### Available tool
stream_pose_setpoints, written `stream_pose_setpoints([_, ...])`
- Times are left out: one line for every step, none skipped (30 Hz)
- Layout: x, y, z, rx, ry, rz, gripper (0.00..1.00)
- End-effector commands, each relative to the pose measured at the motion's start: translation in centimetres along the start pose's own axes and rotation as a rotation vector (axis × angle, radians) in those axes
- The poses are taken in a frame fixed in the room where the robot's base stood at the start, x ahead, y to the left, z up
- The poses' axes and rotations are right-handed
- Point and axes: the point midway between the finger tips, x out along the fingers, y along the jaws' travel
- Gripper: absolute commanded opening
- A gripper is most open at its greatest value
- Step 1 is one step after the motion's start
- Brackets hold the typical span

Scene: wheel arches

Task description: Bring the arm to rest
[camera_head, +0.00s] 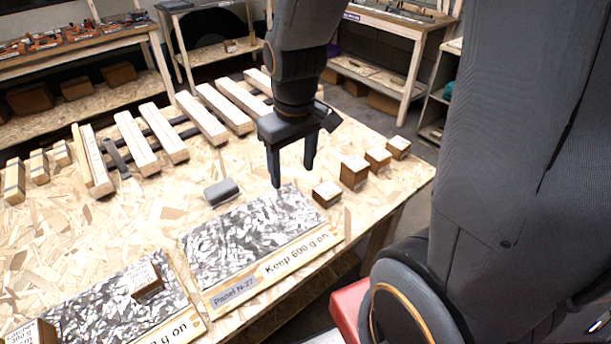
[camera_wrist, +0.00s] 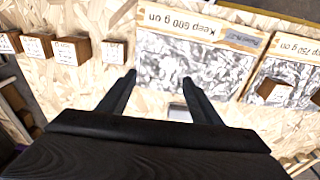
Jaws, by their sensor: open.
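My gripper (camera_head: 293,176) hangs pointing down above the chipboard table, with its two dark fingers spread and nothing between them. In the wrist view the fingers (camera_wrist: 158,82) stand apart, over the edge of a speckled panel. This panel (camera_head: 235,235) lies flat, and its strip reads "Panel N-27" and "Keep 600 g on". In the head view, the fingers are above the panel's far edge. No block shows on that panel. My arm comes down from the top of the picture, and a large link of mine fills the right side.
Several labelled wooden blocks (camera_head: 353,172) stand right of the gripper. A grey block (camera_head: 221,191) lies left of it. A second speckled panel (camera_head: 100,310) carries a labelled block (camera_head: 146,281). Pale wooden bars (camera_head: 137,144) lie at the back. Shelves (camera_head: 75,100) stand beyond.

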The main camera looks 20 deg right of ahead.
Motion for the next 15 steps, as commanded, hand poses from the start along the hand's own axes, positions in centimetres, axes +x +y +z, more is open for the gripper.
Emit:
stream_pose_setpoints([-0.2,0.3,1.5,0.083,0.007,0.003,0.59])
stream_pose_setpoints([-0.2,0.3,2.1,0.125,0.009,0.004,0.59])
stream_pose_setpoints([-0.3,0.4,2.8,0.173,0.012,0.005,0.59])
stream_pose_setpoints([-0.3,0.4,3.2,0.200,0.014,0.006,0.59])
stream_pose_setpoints([-0.3,0.5,3.5,0.221,0.016,0.006,0.59])
stream_pose_setpoints([-0.3,0.5,3.8,0.243,0.017,0.006,0.59])
stream_pose_setpoints([-0.3,0.5,4.0,0.253,0.017,0.007,0.59])
stream_pose_setpoints([-0.3,0.5,4.0,0.259,0.017,0.007,0.59])
stream_pose_setpoints([-0.3,0.5,4.1,0.263,0.018,0.007,0.59])
stream_pose_setpoints([-0.3,0.5,4.1,0.264,0.017,0.007,0.59])
stream_pose_setpoints([-0.3,0.5,4.1,0.263,0.017,0.007,0.59])
stream_pose_setpoints([-0.3,0.5,4.0,0.262,0.017,0.007,0.59])
stream_pose_setpoints([-0.3,0.5,4.0,0.262,0.017,0.007,0.59])
stream_pose_setpoints([-0.3,0.5,4.0,0.261,0.017,0.007,0.59])
stream_pose_setpoints([-0.2,0.5,4.0,0.261,0.017,0.007,0.59])
